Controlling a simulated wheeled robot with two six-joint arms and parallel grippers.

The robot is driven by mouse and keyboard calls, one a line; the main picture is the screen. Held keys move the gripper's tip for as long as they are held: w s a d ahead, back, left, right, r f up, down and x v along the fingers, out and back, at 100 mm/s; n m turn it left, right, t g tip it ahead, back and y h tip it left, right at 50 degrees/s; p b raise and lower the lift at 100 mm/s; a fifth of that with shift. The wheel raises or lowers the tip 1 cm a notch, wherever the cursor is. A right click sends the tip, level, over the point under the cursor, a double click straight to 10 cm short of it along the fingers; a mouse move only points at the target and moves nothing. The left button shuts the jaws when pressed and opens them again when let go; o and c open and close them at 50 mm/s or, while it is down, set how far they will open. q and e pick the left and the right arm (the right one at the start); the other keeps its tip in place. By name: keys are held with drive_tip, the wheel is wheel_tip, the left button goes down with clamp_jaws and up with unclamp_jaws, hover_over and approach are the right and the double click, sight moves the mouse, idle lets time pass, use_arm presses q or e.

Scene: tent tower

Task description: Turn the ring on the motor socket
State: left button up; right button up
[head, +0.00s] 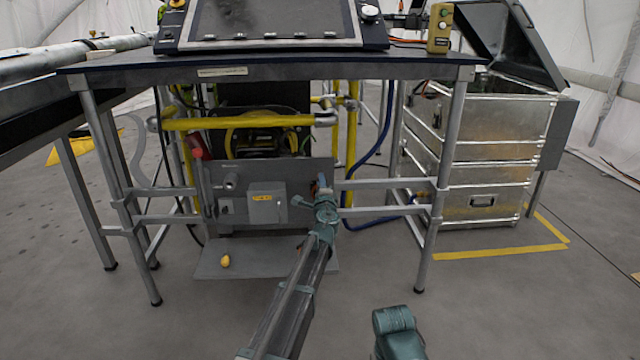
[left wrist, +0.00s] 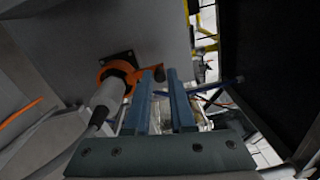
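The motor socket shows in the left wrist view as a pale grey cylinder (left wrist: 106,97) with a dark square flange behind it, on a grey panel. An orange ring (left wrist: 112,68) goes around it. An orange tab runs right from the ring to a small dark end (left wrist: 159,74). My left gripper (left wrist: 161,76) is open. Its two teal fingertips appear on either side of the dark end; contact cannot be told. In the head view my left gripper (head: 322,186) is at the panel's right edge and hides the socket. My right gripper is not identifiable; only a teal part of my arm shows.
A table (head: 290,66) stands over the grey panel (head: 310,172), which carries a small grey box (head: 267,203). Table legs and bars flank it. A yellow object (head: 225,261) lies on the base plate. Metal cases (head: 485,150) stand right. The front floor is clear.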

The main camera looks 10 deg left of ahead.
use_arm(q)
drive_tip(key=o, duration=0.3)
drive_tip(key=shift+s, duration=0.15)
drive_tip(key=v, duration=1.3)
drive_tip(key=shift+s+d+f+b, duration=0.1)
drive_tip(key=shift+s+f+b, duration=0.05)
drive_tip(key=shift+s+b, duration=0.15)
